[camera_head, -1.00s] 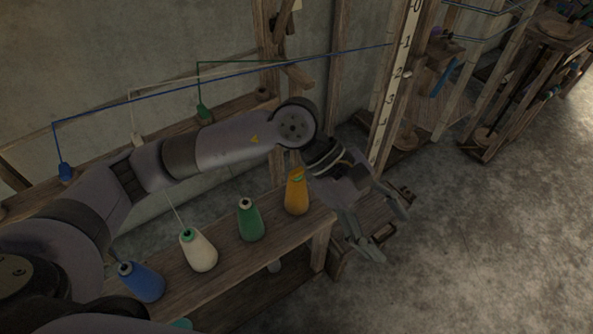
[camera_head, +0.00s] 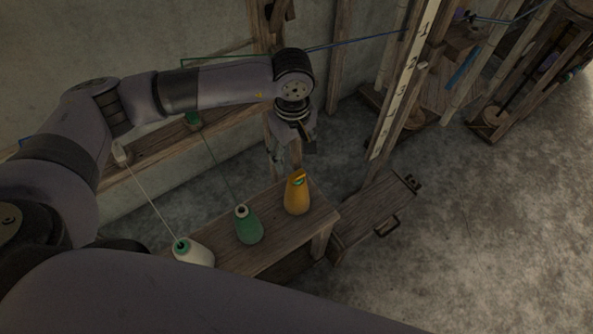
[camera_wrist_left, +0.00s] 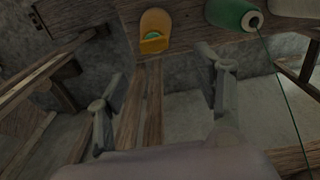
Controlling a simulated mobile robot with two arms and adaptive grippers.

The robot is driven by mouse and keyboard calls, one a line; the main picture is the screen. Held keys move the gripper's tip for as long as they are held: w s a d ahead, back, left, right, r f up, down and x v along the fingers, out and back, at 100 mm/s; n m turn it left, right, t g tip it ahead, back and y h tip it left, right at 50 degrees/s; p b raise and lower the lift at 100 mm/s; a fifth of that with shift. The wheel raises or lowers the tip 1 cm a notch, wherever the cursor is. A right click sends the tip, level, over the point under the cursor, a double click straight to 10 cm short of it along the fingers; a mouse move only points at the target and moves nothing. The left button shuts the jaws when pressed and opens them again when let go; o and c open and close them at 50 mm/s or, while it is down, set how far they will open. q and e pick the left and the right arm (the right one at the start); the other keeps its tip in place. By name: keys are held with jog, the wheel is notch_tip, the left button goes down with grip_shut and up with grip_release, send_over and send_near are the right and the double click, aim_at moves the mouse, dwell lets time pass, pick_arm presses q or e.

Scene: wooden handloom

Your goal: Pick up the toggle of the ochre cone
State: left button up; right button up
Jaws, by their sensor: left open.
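The ochre cone (camera_head: 297,198) stands upright near the right end of the wooden bench in the head view. Its ochre toggle (camera_head: 299,178) sits at the cone's top, by a green ring. In the left wrist view the cone (camera_wrist_left: 155,20) is at the top, with the toggle (camera_wrist_left: 153,44) facing my fingers. My left gripper (camera_head: 282,158) is just behind the cone in the head view, partly hidden by its own wrist. In the wrist view its fingers (camera_wrist_left: 160,66) are spread apart and empty, with the toggle ahead of the gap. My right gripper is out of view.
A green cone (camera_head: 249,226) and a white cone (camera_head: 195,252) stand on the bench (camera_head: 276,243) left of the ochre one, with threads running up from them. A low wooden piece with a handle (camera_head: 383,228) is on the right. A numbered post (camera_head: 405,85) stands behind.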

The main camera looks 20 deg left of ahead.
aim_at(297, 174)
pick_arm(q)
jog(key=f, duration=0.3)
jog(key=shift+w+f+p, duration=0.2)
jog(key=shift+f+p, duration=0.15)
notch_tip(297, 174, down, 2)
jog(key=shift+d+f+p, duration=0.15)
jog(key=shift+f+p, duration=0.2)
jog(key=shift+p, duration=0.2)
jog(key=f, duration=0.2)
jog(key=f+p, duration=0.1)
jog(key=shift+w+d+f, duration=0.15)
jog(key=shift+w+f, duration=0.05)
jog(key=shift+f, duration=0.45)
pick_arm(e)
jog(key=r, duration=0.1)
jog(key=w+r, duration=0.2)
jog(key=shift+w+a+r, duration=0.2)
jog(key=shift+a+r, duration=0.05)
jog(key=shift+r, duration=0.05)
pick_arm(q)
jog(key=shift+c, duration=0.2)
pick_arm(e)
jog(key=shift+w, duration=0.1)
pick_arm(q)
jog(key=c, duration=0.8)
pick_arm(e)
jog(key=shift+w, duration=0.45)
